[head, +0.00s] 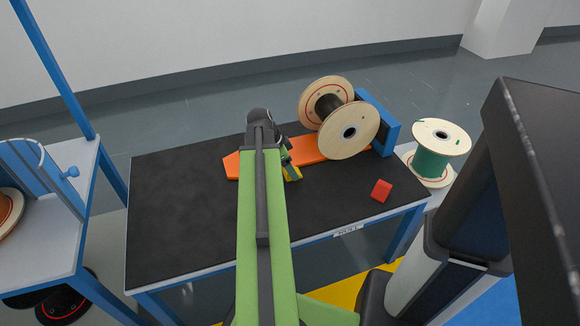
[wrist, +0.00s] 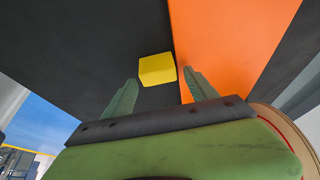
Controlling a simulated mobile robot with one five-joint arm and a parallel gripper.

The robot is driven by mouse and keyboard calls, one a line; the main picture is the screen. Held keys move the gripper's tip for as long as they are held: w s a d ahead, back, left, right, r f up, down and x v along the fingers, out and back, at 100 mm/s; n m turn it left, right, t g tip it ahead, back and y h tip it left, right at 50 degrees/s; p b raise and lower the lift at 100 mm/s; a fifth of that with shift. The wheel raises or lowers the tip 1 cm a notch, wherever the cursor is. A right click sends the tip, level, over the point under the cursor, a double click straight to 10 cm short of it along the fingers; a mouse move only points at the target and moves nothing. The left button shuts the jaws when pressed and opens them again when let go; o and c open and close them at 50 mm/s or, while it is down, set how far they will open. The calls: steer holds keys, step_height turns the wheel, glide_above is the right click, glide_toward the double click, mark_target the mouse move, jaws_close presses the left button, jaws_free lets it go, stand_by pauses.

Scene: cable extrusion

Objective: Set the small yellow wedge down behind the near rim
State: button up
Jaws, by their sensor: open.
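The small yellow wedge (wrist: 157,69) shows in the wrist view between and just beyond my fingertips, over the black table top beside the orange board's edge. My gripper (wrist: 160,80) is open, with a finger on either side of the wedge's line and no clear contact. A wooden spool with dark winding stands at the board's right end; its near rim (head: 362,123) faces me and its far rim (head: 323,88) is behind.
The orange board (head: 308,149) runs to a blue block (head: 378,118) at the spool. A red block (head: 381,190) lies near the table's front right. A green spool (head: 433,164) stands beyond the right edge. The black table's (head: 180,215) left side is clear.

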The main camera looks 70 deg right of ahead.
steer(key=shift+r, duration=0.25)
steer(key=p+v, duration=1.1)
steer(key=v, duration=0.1)
steer(key=shift+s+d, duration=0.1)
